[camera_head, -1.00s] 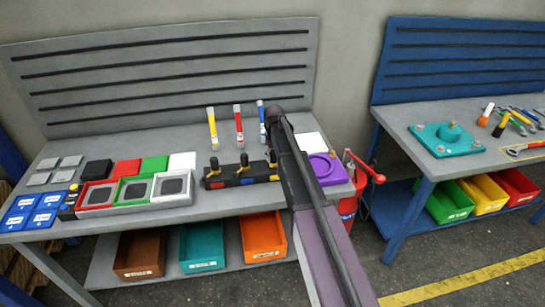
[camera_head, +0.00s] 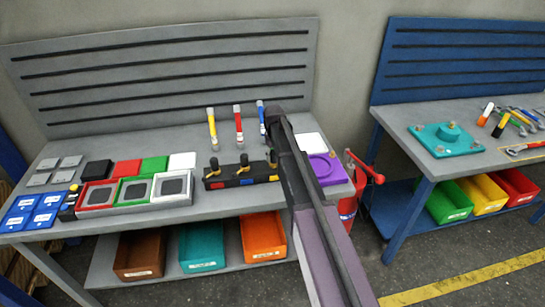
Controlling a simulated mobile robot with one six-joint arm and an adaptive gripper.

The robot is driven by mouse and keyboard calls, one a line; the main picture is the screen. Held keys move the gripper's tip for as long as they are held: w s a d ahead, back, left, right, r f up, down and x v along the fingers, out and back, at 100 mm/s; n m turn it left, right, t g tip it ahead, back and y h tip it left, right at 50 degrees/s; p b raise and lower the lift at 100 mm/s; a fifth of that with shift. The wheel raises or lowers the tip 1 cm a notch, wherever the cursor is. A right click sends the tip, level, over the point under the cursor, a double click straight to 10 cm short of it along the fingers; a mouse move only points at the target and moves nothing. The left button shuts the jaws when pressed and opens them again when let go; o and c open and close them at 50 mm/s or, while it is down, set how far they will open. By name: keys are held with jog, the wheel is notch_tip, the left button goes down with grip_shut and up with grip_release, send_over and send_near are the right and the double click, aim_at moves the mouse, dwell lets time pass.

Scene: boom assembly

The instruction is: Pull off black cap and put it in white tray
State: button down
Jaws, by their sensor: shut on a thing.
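The black block (camera_head: 240,181) with yellow, red and blue marks stands on the grey bench. Black, brass-coloured pieces stick up from it; which is the black cap I cannot tell. A white-framed tray (camera_head: 172,201) with a dark inside stands to the left of the block, beside green-framed and red-framed trays. My arm (camera_head: 300,190) rises from the bottom and crosses the right part of the bench. My gripper does not show. It appears to be hidden behind the arm, so what it holds is not visible.
Yellow (camera_head: 212,130), red (camera_head: 239,128) and blue (camera_head: 262,112) upright sticks stand behind the block. A purple part (camera_head: 328,170) lies right of my arm, near a white plate (camera_head: 309,142). A small black and yellow object (camera_head: 70,201) is left of the trays.

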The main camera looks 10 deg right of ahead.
jog(key=shift+r, duration=0.2)
jog(key=shift+r+p, duration=0.35)
jog(key=shift+p, duration=0.2)
jog(key=shift+r, duration=0.25)
jog(key=shift+r+p, duration=1.4)
jog(key=shift+p, duration=0.25)
jog(key=shift+r, duration=0.2)
